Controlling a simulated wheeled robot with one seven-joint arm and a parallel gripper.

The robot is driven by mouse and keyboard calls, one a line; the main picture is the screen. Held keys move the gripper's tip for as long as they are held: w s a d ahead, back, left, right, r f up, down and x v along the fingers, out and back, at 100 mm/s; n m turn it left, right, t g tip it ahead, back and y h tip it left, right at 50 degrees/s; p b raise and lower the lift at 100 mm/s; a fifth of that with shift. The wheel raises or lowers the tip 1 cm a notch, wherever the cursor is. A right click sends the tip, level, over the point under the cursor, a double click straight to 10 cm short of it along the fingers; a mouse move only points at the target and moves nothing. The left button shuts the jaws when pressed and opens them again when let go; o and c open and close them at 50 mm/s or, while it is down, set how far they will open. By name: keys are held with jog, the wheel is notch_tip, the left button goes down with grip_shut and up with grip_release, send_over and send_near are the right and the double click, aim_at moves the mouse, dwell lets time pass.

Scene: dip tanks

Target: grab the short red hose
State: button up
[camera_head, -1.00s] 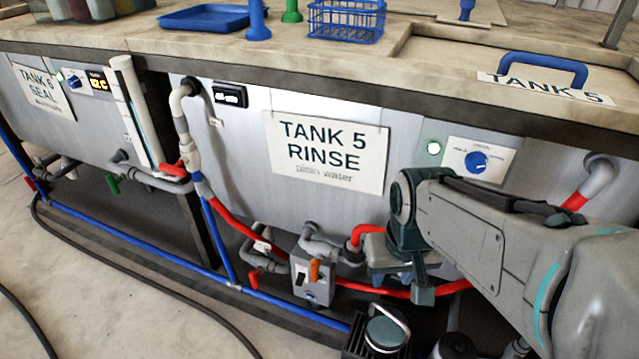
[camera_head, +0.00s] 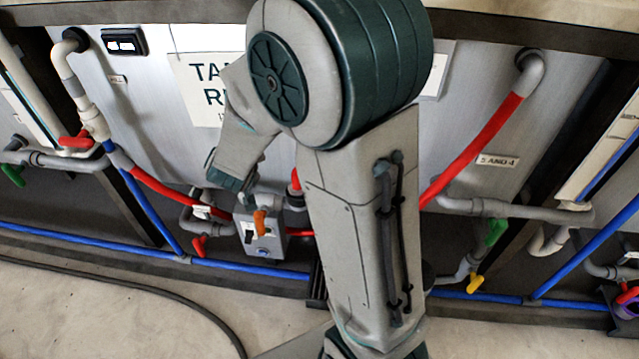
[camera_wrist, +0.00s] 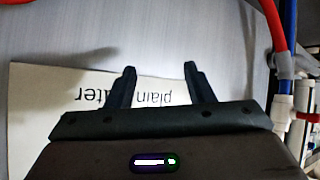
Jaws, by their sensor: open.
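Several red hose runs show in the head view, and I cannot tell for certain which is the short one. A short red piece (camera_head: 295,181) stands above the grey pump box, partly hidden by my arm. A longer red hose (camera_head: 160,190) runs from the grey pipe at left towards that box. Another red hose (camera_head: 485,138) slopes down from a grey elbow and passes behind my arm. My gripper (camera_wrist: 160,68) is open and empty in front of the tank's "plain water" sign (camera_wrist: 60,90). A red hose (camera_wrist: 270,25) shows at upper right in the wrist view, apart from the fingers.
The grey pump box (camera_head: 260,237) has an orange handle. A red valve handle (camera_head: 75,141) is at left; green (camera_head: 496,232) and yellow (camera_head: 475,283) handles are at right. A blue pipe (camera_head: 240,268) runs low along the tanks. The floor in front is mostly clear, with a black cable (camera_head: 130,281).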

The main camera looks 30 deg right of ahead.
jog(key=s+d+f+g+h+b, duration=0.25)
jog(key=d+f+h, duration=0.25)
jog(key=f+h, duration=0.35)
jog(key=s+d+n+g+h+b, duration=0.1)
jog(key=s+g+h+b, duration=0.2)
jog(key=s+h, duration=0.5)
jog(key=b+x, duration=0.1)
jog(key=x, duration=0.3)
jog(key=b+x, duration=0.2)
jog(key=x, duration=0.2)
jog(key=b+x, duration=0.1)
jog(key=x, duration=0.3)
jog(key=shift+s+d+r+b, duration=0.15)
jog(key=shift+s+d+b, duration=0.05)
jog(key=shift+d+b, duration=0.1)
jog(key=shift+w+d+r, duration=0.15)
jog(key=shift+d, duration=0.3)
jog(key=shift+h, duration=0.25)
grip_shut()
jog(key=shift+r, duration=0.1)
